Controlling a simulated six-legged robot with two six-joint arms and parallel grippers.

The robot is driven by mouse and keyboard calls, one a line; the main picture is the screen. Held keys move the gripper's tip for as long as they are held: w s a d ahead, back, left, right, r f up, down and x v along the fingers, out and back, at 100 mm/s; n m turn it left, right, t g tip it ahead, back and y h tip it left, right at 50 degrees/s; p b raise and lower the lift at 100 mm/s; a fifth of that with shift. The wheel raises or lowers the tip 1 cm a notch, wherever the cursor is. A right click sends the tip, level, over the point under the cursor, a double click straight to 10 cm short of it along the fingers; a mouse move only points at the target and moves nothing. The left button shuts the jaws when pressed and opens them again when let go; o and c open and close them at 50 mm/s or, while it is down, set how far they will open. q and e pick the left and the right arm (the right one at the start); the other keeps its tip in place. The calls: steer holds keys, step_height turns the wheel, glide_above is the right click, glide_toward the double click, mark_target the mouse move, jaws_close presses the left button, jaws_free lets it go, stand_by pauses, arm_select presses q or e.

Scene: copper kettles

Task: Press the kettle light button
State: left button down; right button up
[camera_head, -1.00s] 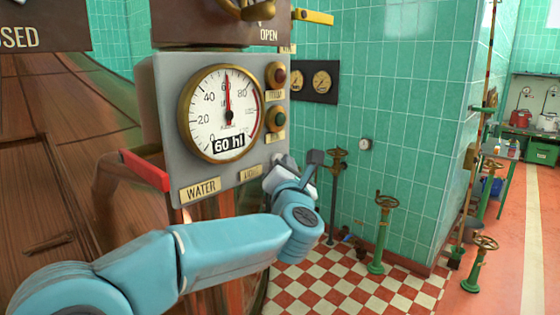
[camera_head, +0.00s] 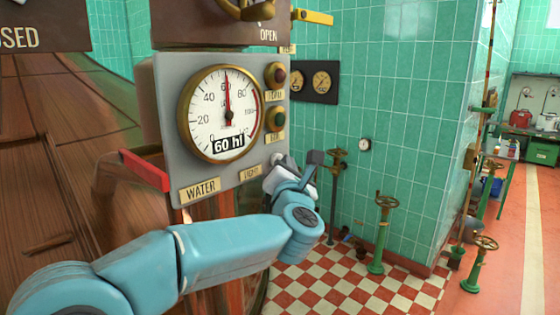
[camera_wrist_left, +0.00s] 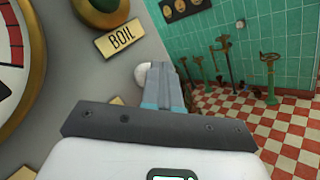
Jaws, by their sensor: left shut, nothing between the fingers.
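The grey control panel (camera_head: 165,85) carries a small white round light button at its lower right. The button (camera_wrist_left: 141,75) shows in the left wrist view just left of my fingertips, partly hidden behind them. The LIGHT label (camera_head: 251,173) is beside it in the head view. My left gripper (camera_wrist_left: 162,70) is shut and empty, its fingers pointing at the panel close to the button. In the head view the gripper (camera_head: 274,172) is at the panel's lower right corner. I cannot tell whether the fingertips touch the button. My right gripper is not in view.
A round gauge (camera_head: 218,112) reads 60 hl. A red button (camera_head: 276,75) and a green BOIL button (camera_head: 277,118) sit above the light button. A red lever (camera_head: 145,170) sticks out at left. Green valve posts (camera_head: 381,230) stand on the checkered floor at right.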

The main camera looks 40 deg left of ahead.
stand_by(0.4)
arm_select(q)
steer(key=shift+a+b, duration=0.4)
